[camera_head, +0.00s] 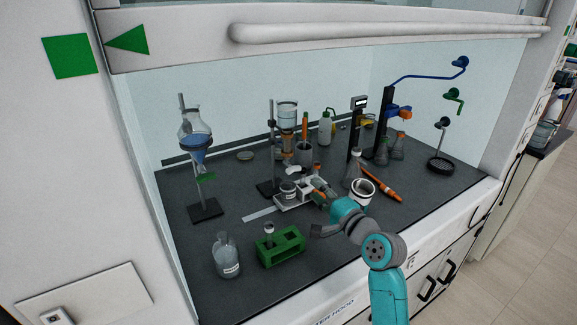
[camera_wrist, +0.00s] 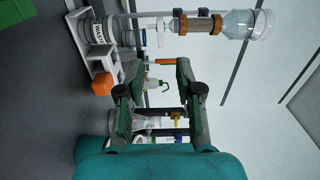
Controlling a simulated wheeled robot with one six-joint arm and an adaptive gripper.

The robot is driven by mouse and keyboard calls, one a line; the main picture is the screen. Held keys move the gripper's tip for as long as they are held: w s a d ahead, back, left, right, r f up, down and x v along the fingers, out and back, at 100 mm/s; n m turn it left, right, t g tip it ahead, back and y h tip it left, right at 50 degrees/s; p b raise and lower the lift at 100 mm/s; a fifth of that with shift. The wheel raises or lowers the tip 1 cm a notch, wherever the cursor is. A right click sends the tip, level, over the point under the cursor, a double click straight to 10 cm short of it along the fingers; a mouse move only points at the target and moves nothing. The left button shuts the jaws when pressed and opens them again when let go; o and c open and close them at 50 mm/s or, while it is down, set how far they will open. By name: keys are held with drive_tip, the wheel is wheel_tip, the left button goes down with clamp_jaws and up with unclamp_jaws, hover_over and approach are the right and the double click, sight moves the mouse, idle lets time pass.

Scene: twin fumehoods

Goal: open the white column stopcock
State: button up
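The glass column (camera_head: 287,120) stands clamped on a stand at the back middle of the hood, with a clear bulb on top and tan packing. In the wrist view, which is turned sideways, the column (camera_wrist: 200,24) runs along the top edge. Its small white stopcock (camera_wrist: 160,31) shows at the column's lower end, above a jar (camera_wrist: 97,33). My gripper (camera_head: 318,186) is in front of the column, near the balance. In the wrist view my gripper (camera_wrist: 152,75) is open, its fingers apart with nothing held between them. The stopcock lies beyond the fingertips, apart from them.
A white balance (camera_head: 290,203) bears the jar under the column. A green rack (camera_head: 281,248) and a bottle (camera_head: 227,258) stand at front left. A separatory funnel (camera_head: 195,140) stands at left. A white cup (camera_head: 362,192) and flasks are at right. The left worktop has bare room.

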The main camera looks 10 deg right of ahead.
sight(295, 171)
drive_tip(key=x, duration=1.1)
clamp_jaws()
